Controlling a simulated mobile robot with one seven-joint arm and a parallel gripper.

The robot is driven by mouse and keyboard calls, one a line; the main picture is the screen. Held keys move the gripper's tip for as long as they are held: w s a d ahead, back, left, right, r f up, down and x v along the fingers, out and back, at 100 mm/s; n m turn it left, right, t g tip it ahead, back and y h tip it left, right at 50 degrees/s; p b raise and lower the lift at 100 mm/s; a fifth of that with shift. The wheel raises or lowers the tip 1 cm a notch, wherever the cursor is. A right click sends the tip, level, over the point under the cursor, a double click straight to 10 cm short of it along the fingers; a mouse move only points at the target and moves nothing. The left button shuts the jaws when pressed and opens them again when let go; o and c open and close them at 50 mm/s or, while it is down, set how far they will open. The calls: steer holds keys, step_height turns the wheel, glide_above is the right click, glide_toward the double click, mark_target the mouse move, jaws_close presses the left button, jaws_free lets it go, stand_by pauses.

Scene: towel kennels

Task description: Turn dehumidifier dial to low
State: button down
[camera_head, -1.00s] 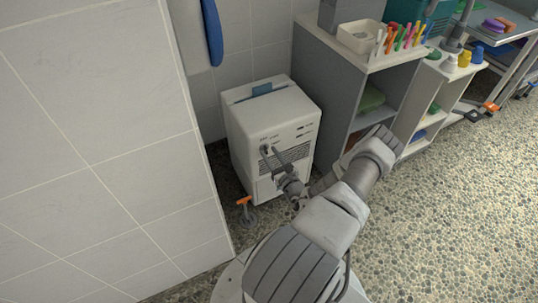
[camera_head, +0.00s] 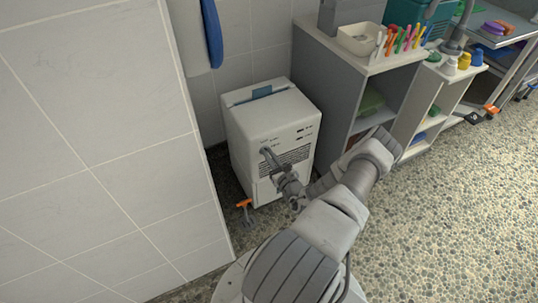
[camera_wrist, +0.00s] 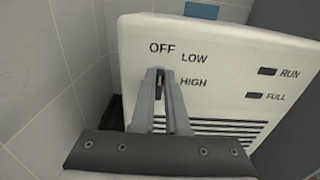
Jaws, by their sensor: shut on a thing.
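The white dehumidifier (camera_head: 262,110) stands on the floor in the corner, between the tiled wall and the grey shelf unit. In the wrist view its front panel (camera_wrist: 225,65) shows the labels OFF, LOW and HIGH, with RUN and FULL beside dark indicators at the right. My gripper (camera_head: 268,152) reaches the upper left of the panel. In the wrist view my gripper (camera_wrist: 160,76) is shut on the dark dial (camera_wrist: 159,83), just below OFF and left of HIGH. The fingers hide most of the dial, so I cannot tell its setting.
The grey shelf unit (camera_head: 340,60) stands close to the dehumidifier's right, with a white bin (camera_head: 360,38) and coloured pens on top. A tiled wall (camera_head: 110,150) is close on the left. An orange-handled caster (camera_head: 246,212) is low at the left. Open pebbled floor (camera_head: 440,220) lies right.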

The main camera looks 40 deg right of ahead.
steer(key=shift+m, duration=0.3)
steer(key=shift+s+d+f+m, duration=0.1)
steer(key=shift+d+m, duration=0.05)
steer(key=shift+m, duration=1.2)
steer(key=shift+d+f+m, duration=0.1)
steer(key=shift+d+m, duration=0.1)
steer(key=shift+m, duration=1.1)
steer(key=shift+s+d+f+m, duration=0.1)
steer(key=shift+d+m, duration=0.05)
steer(key=shift+m, duration=1.2)
steer(key=c, duration=0.9)
jaws_free()
steer(key=shift+r, duration=0.1)
steer(key=p+v, duration=0.4)
steer(key=v, duration=1.3)
steer(key=shift+s+p, duration=0.15)
steer(key=shift+p, duration=0.15)
